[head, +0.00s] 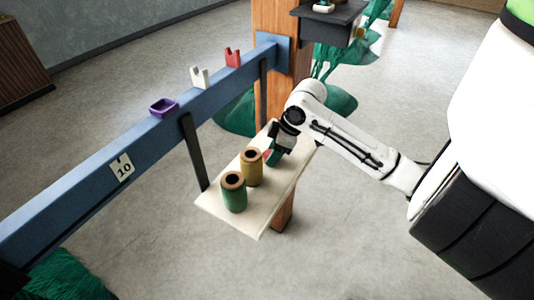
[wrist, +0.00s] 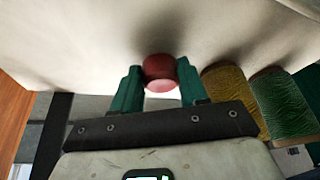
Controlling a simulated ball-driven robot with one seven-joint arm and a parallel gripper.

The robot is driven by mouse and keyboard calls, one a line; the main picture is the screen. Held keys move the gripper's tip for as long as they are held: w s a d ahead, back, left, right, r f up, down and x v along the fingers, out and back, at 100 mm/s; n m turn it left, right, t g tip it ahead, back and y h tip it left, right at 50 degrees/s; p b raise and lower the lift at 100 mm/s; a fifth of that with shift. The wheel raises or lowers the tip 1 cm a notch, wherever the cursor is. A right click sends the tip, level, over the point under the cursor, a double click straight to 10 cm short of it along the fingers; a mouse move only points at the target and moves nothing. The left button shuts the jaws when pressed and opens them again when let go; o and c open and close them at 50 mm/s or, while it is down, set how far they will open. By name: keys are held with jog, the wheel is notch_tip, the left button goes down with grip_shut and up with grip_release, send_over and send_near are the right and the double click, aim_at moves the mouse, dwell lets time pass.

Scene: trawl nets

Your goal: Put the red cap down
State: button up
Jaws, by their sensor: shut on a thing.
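The red cap (wrist: 160,72) is a small round piece between the two green fingers of my gripper (wrist: 160,86) in the wrist view. My gripper is shut on it. The cap is at or just above the pale shelf board (wrist: 95,42); I cannot tell whether it touches. In the head view my gripper (head: 272,156) is low over the shelf board (head: 210,200), and only a sliver of the red cap (head: 266,154) shows beside the fingers.
A yellow spool (head: 251,168) and a green spool (head: 233,193) stand on the board close to my gripper. A blue beam (head: 80,190) carries a purple tray (head: 163,108), a white holder (head: 199,77) and a red holder (head: 232,58). A wooden post (head: 272,22) rises behind.

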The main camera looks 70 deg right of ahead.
jog(key=shift+a+f+b, duration=0.1)
jog(key=shift+f+b, duration=0.55)
jog(key=shift+f, duration=0.05)
jog(key=o, duration=1)
jog(key=shift+f, duration=0.15)
jog(key=shift+o, duration=0.2)
jog(key=shift+s+r+p, duration=0.1)
jog(key=shift+r+p, duration=0.4)
jog(key=shift+r, duration=0.4)
jog(key=b+v, duration=0.1)
jog(key=v, duration=1.1)
